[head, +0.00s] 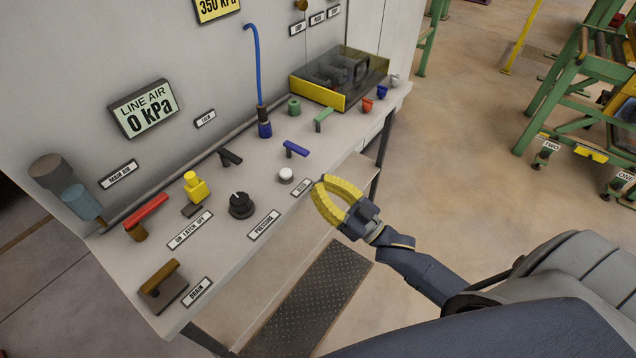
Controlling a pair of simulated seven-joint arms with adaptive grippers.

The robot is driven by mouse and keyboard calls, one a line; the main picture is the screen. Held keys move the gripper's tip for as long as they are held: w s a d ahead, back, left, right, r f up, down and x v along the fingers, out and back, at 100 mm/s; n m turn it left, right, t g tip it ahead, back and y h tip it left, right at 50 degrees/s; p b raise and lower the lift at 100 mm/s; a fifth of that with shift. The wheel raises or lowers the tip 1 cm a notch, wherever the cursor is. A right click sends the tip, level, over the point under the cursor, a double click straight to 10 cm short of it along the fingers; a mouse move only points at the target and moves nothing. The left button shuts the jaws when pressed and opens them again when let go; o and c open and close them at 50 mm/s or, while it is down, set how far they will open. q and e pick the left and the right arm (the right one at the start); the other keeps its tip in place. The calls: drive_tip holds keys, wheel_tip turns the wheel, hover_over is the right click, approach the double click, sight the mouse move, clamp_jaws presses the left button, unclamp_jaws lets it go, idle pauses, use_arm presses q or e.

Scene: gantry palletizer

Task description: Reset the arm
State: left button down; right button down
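My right gripper (320,185) has two curved yellow fingers. It hangs in the air off the front edge of the control console (222,262), near the small white button (286,174). Its tips look close together, with a gap between the fingers further back; whether it is open or shut is unclear. I see nothing held in it. My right arm reaches in from the lower right. My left gripper is not in view.
The console carries a red lever (146,212), a yellow latch valve (196,188), a black knob (240,205), a brown drain handle (160,280) and a clear-lidded yellow box (338,77). The gauge (148,109) reads 0 kPa. Open floor (465,130) lies right; green frames stand beyond.

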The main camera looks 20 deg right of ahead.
idle(0.3)
drive_tip(key=w+d+f+g+h, duration=0.1)
drive_tip(key=d+f+g+h, duration=0.15)
drive_tip(key=f, duration=0.85)
drive_tip(key=w+d+f+g+h, duration=0.1)
drive_tip(key=w+d+f+h, duration=0.2)
drive_tip(key=f, duration=0.7)
drive_tip(key=s+d+f+m+g+h, duration=0.15)
drive_tip(key=s+d+f, duration=0.3)
drive_tip(key=f, duration=0.75)
drive_tip(key=s+d+f+n+g+h, duration=0.1)
drive_tip(key=s+d+f+g+h, duration=0.15)
drive_tip(key=s+f, duration=0.7)
drive_tip(key=s+f+m+g+h, duration=0.1)
drive_tip(key=s+f+g, duration=0.2)
drive_tip(key=s+f, duration=0.6)
drive_tip(key=s+f+g+h, duration=0.1)
drive_tip(key=s+f+g, duration=0.3)
drive_tip(key=s+f, duration=0.5)
drive_tip(key=s+a+f+g, duration=0.1)
drive_tip(key=s+a+f, duration=0.3)
drive_tip(key=s, duration=0.3)
drive_tip(key=s+a+f+g, duration=0.2)
drive_tip(key=s+a+f, duration=0.2)
drive_tip(key=s, duration=0.4)
drive_tip(key=shift+s+a+f+y, duration=0.25)
drive_tip(key=shift+f+y, duration=0.1)
drive_tip(key=shift+y, duration=0.1)
